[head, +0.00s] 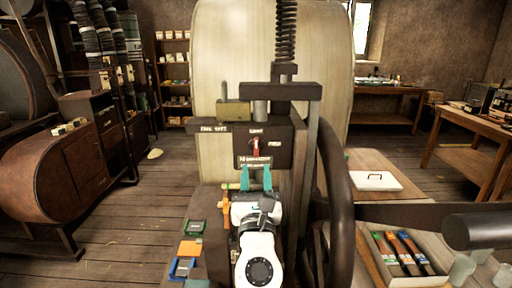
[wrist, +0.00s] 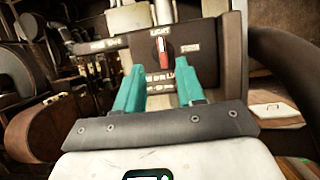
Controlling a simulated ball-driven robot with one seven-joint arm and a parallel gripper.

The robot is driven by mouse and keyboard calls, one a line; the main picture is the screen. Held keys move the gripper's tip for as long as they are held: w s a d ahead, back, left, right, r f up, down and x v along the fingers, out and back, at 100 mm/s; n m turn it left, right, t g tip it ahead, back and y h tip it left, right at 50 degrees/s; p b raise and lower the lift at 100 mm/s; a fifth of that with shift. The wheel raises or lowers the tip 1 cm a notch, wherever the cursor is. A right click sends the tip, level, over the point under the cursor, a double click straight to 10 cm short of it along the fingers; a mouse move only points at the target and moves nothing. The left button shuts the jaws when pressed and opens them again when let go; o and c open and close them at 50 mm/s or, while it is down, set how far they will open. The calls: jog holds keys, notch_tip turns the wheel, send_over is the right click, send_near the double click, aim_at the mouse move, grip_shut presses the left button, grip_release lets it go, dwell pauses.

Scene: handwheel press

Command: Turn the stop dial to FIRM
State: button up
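The stop dial (head: 256,147) is a small red knob on a dark plate on the press front, and it also shows in the wrist view (wrist: 163,52). Its pale tip points up, toward the upper label, which seems to read LIGHT. The label at its right (wrist: 190,48) seems to read FIRM. My gripper (head: 256,174) has two teal fingers spread apart with nothing between them. In the wrist view my gripper (wrist: 160,82) sits below the dial, one finger to each side. I cannot tell how far its tips are from the plate.
The large dark handwheel (head: 335,185) stands close at the right of the plate. A brass-coloured block (head: 233,114) sits above left of the dial. A box of colored-handled tools (head: 405,255) and a white board (head: 374,181) lie on the right. Small colored blocks (head: 190,248) lie at lower left.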

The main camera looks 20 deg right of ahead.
aim_at(256, 146)
jog(key=p+x, duration=0.1)
jog(key=x, duration=0.6)
jog(key=shift+w+d+r, duration=0.15)
jog(key=shift+w+d, duration=0.05)
jog(key=shift+w, duration=0.1)
grip_shut()
